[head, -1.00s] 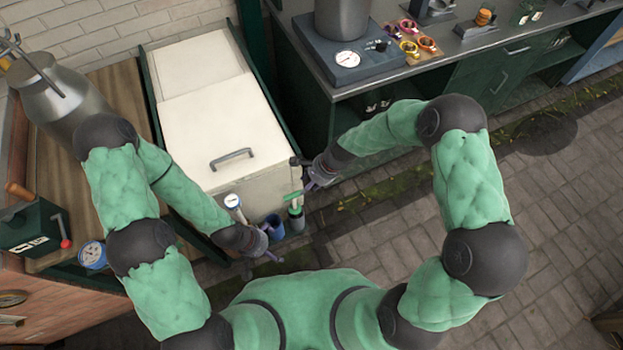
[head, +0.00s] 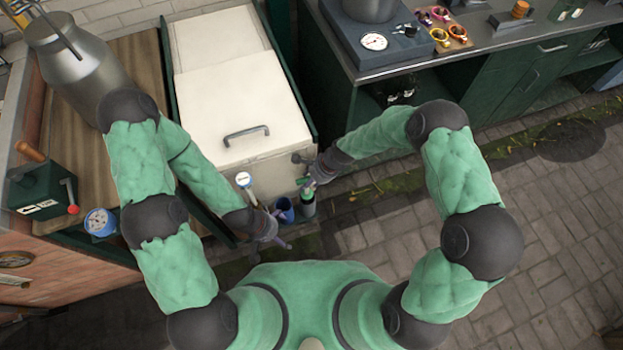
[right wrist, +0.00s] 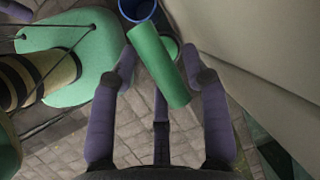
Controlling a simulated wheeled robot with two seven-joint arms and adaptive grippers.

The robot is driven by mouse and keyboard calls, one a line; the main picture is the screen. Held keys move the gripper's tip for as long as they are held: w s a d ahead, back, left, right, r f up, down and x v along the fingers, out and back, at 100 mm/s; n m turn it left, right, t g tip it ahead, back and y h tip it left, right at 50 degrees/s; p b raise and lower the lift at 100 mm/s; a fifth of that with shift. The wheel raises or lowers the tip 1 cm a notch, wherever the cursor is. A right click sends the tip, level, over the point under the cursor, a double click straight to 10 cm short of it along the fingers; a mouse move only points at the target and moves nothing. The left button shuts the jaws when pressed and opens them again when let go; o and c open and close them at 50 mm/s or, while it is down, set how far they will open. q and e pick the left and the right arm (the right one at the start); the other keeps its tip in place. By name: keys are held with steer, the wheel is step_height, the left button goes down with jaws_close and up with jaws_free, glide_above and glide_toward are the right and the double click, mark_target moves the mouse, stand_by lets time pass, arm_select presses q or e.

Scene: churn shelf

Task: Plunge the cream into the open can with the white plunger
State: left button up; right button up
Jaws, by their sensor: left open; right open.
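A big grey metal can (head: 88,72) stands on the wooden counter at the left; I cannot tell if its mouth is open. A slim tool with a round white top (head: 243,180) stands by the front of the white chest; I cannot tell whether it is the white plunger. No cream is visible. My left gripper (head: 276,236) is open and empty, low in front of the chest, below a blue cup (head: 285,208). My right gripper (head: 313,178) is open at a green-handled tool. In the right wrist view, the green handle (right wrist: 158,68) lies between its spread fingers.
The white lidded chest (head: 230,90) with a grey handle fills the middle. The green tool stands in a dark holder (head: 307,208) beside the blue cup (right wrist: 137,8). A green bench (head: 465,110) stands at right. Paving (head: 560,230) is clear at lower right.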

jaws_close()
step_height(320, 180, up, 6)
steer(key=p, duration=0.4)
steer(key=shift+f+p, duration=0.25)
steer(key=shift+p, duration=0.1)
step_height(320, 180, up, 12)
steer(key=p, duration=0.8)
steer(key=shift+f, duration=0.2)
steer(key=shift+r, duration=0.1)
stand_by(0.3)
step_height(320, 180, up, 14)
steer(key=p, duration=1.2)
steer(key=shift+p, duration=0.3)
